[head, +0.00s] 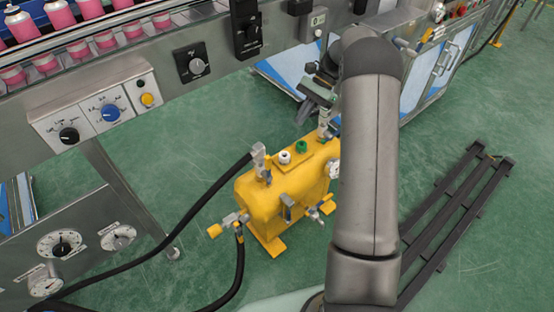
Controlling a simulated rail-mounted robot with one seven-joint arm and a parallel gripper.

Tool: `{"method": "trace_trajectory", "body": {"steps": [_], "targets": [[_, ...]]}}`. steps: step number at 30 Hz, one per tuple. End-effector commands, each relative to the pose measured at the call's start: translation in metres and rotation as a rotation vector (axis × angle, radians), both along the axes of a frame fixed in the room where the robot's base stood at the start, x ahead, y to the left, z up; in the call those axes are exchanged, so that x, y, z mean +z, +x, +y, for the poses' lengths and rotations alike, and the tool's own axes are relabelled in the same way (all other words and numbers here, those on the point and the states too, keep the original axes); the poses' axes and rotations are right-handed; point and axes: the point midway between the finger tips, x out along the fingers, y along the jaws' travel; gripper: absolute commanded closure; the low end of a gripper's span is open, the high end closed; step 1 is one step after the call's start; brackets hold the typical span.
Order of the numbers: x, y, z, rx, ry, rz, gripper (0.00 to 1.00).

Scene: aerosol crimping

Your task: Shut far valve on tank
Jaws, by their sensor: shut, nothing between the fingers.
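The yellow tank (268,196) stands on the green floor in the middle of the head view. A grey upright valve fitting (325,123) rises at its far right end, partly hidden by my arm. Another valve (259,158) stands at the near left top, with a black hose on it. My gripper (323,101) is small and dark, right above the far fitting, and looks shut and empty. I cannot tell whether it touches the fitting or how the far handle is turned.
A white cap (284,157) and a green cap (301,146) sit on the tank top. Black hoses (150,240) run left. A machine with control knobs (108,112) and pink cans (77,49) borders the left and back. A dark rack (460,215) lies at right on otherwise open floor.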

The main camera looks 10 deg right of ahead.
Motion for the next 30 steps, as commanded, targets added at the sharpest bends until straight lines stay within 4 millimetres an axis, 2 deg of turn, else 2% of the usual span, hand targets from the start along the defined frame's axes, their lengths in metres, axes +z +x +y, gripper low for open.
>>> {"method": "trace_trajectory", "body": {"steps": [1, 3, 8, 11, 23, 30], "targets": [[-0.022, 0.006, -0.007, -0.025, 0.015, 0.020, 1.00], [-0.033, 0.012, -0.012, -0.047, 0.031, 0.039, 1.00], [-0.043, 0.013, -0.012, -0.064, 0.043, 0.056, 1.00], [-0.051, 0.009, -0.004, -0.063, 0.044, 0.056, 1.00], [-0.111, -0.016, 0.050, -0.061, 0.043, 0.055, 1.00], [-0.109, -0.029, 0.079, -0.059, 0.041, 0.053, 1.00]]}}
